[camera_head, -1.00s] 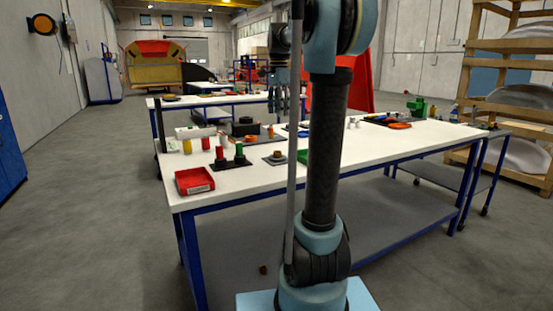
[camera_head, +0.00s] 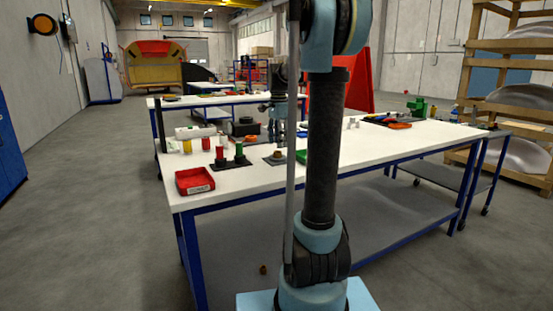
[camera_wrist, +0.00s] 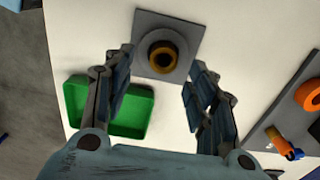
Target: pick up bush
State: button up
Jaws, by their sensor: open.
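The bush (camera_wrist: 162,58), a brass-coloured ring with a dark centre, sits on a grey square plate (camera_wrist: 187,38) in the wrist view. In the head view the bush (camera_head: 279,154) is small, on its dark plate on the white table. My gripper (camera_wrist: 160,80) is open and empty above the table, its two fingers to the left and right below the bush in the wrist view. In the head view my gripper (camera_head: 279,138) hangs just over the plate area, partly hidden behind my arm. I cannot tell the exact height left.
A green tray (camera_wrist: 122,128) lies beside the plate, near my left finger. A grey board (camera_wrist: 268,128) with orange and blue parts is at the right. A red bin (camera_head: 194,181) and red and green cylinders (camera_head: 239,149) stand left on the white table (camera_head: 235,185).

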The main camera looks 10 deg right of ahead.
aim_at(277, 155)
jog(key=shift+w+a+f, duration=0.1)
jog(key=shift+w+f, duration=0.05)
jog(key=shift+f, duration=1)
jog(key=shift+w+f, duration=0.1)
jog(key=shift+f, duration=1.05)
jog(key=shift+c, duration=0.6)
jog(key=c, duration=1.1)
